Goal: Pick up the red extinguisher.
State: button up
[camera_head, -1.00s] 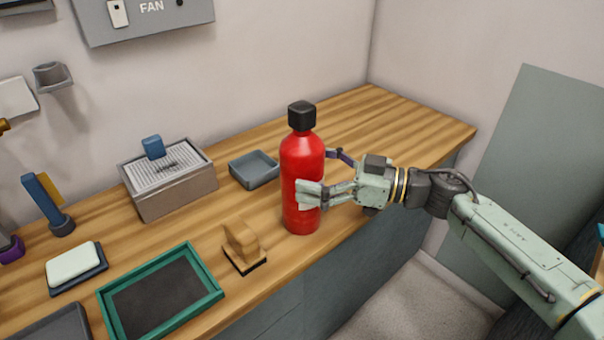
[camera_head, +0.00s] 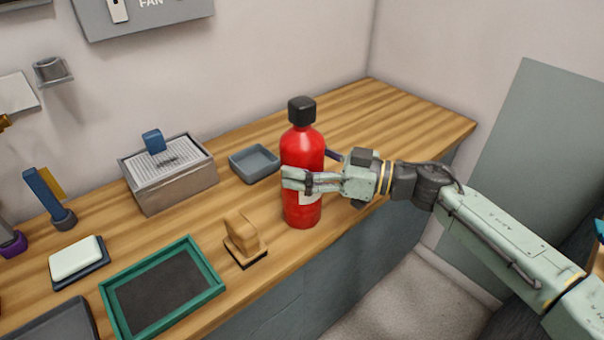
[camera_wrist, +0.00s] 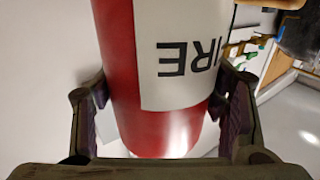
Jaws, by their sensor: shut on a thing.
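The red extinguisher (camera_head: 302,150) has a black cap and a white label, and it stands upright at the front edge of the wooden counter. My gripper (camera_head: 306,180) reaches it from the right and is shut around the lower half of its body. In the wrist view the extinguisher (camera_wrist: 122,75) fills the space between the two fingers, and its label with letters faces the camera. The extinguisher's base is near the counter surface; I cannot tell whether it touches.
A wooden-handled brush (camera_head: 242,238) stands close to the left. A grey tray (camera_head: 254,164) and a metal box with a grille (camera_head: 170,188) are behind. A green-framed tray (camera_head: 216,283) lies at the front left. The counter (camera_head: 400,120) is clear at the back right.

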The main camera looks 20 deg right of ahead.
jog(key=c, duration=1)
jog(key=shift+r, duration=0.1)
jog(key=shift+c, duration=0.6)
